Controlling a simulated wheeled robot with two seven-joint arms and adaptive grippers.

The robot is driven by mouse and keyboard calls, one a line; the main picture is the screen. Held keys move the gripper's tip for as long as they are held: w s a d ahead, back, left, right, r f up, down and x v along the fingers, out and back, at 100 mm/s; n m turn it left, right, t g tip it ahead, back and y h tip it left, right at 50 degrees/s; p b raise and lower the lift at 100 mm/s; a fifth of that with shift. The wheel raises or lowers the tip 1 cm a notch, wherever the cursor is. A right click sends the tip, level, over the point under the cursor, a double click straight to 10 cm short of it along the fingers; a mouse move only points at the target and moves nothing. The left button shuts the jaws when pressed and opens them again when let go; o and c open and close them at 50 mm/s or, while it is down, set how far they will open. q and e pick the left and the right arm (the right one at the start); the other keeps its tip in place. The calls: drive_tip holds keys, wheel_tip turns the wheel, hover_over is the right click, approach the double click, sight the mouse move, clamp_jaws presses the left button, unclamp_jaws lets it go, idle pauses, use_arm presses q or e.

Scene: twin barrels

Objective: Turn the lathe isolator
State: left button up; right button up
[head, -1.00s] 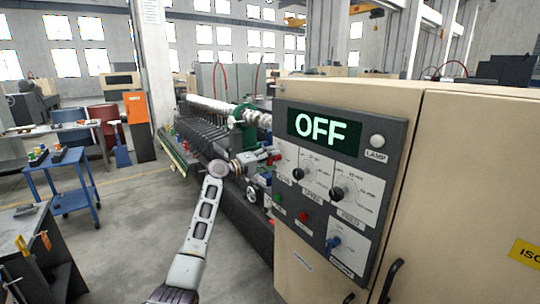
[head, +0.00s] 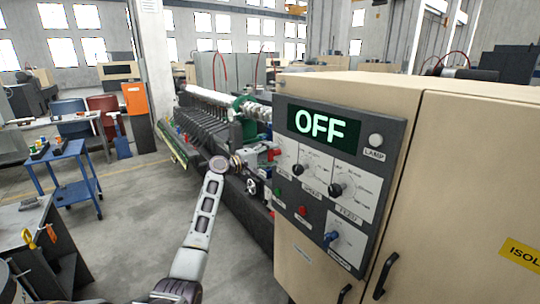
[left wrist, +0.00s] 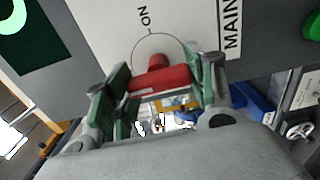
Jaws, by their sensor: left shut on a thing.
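The control panel (head: 345,190) is on the front of a beige cabinet, and its display (head: 320,126) reads OFF in green. The red isolator handle (left wrist: 162,80) sits on a white plate marked ON and MAIN in the left wrist view. My left gripper (head: 262,157) reaches this edge from the left. In the left wrist view its green fingers (left wrist: 156,73) are shut on the handle, one at each end. The handle lies off the ON mark. My right gripper is not in view.
Black speed (head: 299,170) and feed (head: 336,190) knobs, a green button (head: 277,195), a red button (head: 303,211) and a blue knob (head: 331,238) sit close by. A long machine (head: 215,120) stands behind my arm.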

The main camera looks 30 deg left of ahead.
use_arm(q)
drive_tip(key=o, duration=0.9)
drive_tip(key=shift+o, duration=0.6)
drive_tip(key=shift+a, duration=0.1)
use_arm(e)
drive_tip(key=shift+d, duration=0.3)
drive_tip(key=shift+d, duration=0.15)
use_arm(q)
drive_tip(key=shift+s, duration=0.1)
drive_tip(key=v, duration=1.1)
drive_tip(key=shift+s, duration=0.4)
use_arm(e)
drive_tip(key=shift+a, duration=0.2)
use_arm(q)
drive_tip(key=shift+a, duration=0.1)
